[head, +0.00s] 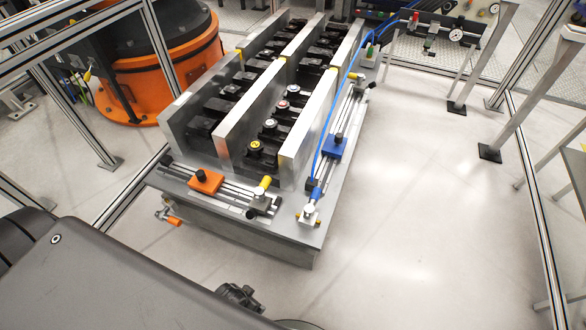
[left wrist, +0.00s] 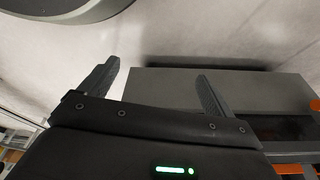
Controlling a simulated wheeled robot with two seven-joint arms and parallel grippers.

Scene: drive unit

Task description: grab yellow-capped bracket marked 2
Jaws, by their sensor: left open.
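A dark bracket with a yellow cap (head: 256,145) sits in the near end of the right-hand slot of the metal fixture (head: 222,147) in the head view. Its cap bears a dark mark that is too small to read surely. Further brackets (head: 281,105) with pale and reddish caps stand behind it in the same row. My left gripper (left wrist: 155,78) shows in the left wrist view with its two fingers wide apart and nothing between them. I cannot make out its fingers in the head view. My right gripper is not in view.
Upright metal plates wall in the slots. An orange block (head: 206,181), a blue block (head: 334,146) and yellow-tipped clamps (head: 265,183) line the fixture's near and right edges. An orange robot base (head: 165,75) stands behind left.

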